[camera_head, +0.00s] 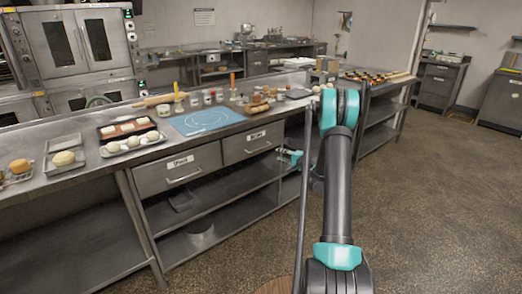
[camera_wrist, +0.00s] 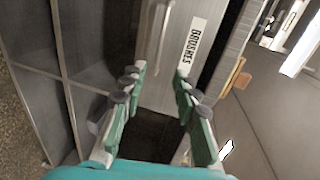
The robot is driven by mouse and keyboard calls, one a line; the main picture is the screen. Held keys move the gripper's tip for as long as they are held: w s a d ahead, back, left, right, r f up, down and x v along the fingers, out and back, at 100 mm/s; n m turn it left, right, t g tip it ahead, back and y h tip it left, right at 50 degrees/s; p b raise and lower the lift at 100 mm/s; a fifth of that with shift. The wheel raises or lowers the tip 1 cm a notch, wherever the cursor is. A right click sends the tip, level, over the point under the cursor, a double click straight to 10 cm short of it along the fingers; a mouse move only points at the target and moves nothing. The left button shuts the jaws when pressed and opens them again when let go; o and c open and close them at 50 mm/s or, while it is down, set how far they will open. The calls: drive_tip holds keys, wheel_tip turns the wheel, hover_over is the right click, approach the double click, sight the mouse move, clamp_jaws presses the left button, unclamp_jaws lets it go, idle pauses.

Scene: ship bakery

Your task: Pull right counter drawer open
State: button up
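The right counter drawer (camera_head: 235,149) is a grey steel front under the counter, with a white label and a bar handle (camera_head: 259,149). It looks shut, flush with the left drawer. In the wrist view the drawer front (camera_wrist: 181,58) carries a label reading "BRUSHES", and its handle (camera_wrist: 160,38) shows beyond my fingertips. My gripper (camera_wrist: 156,80) is open with nothing between its fingers. The handle lies ahead of the gap, apart from the fingers. In the head view my gripper (camera_head: 291,158) is to the right of the drawer, partly hidden by my arm.
The left drawer (camera_head: 178,171) is beside it, above open lower shelves (camera_head: 215,190). The counter top holds a blue mat (camera_head: 207,120), trays with dough, jars and a rolling pin (camera_head: 158,100). Open floor (camera_head: 430,190) lies to the right.

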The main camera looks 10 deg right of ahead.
sight(261, 148)
drive_tip(key=x, duration=1.7)
drive_tip(key=shift+a, duration=0.15)
clamp_jaws()
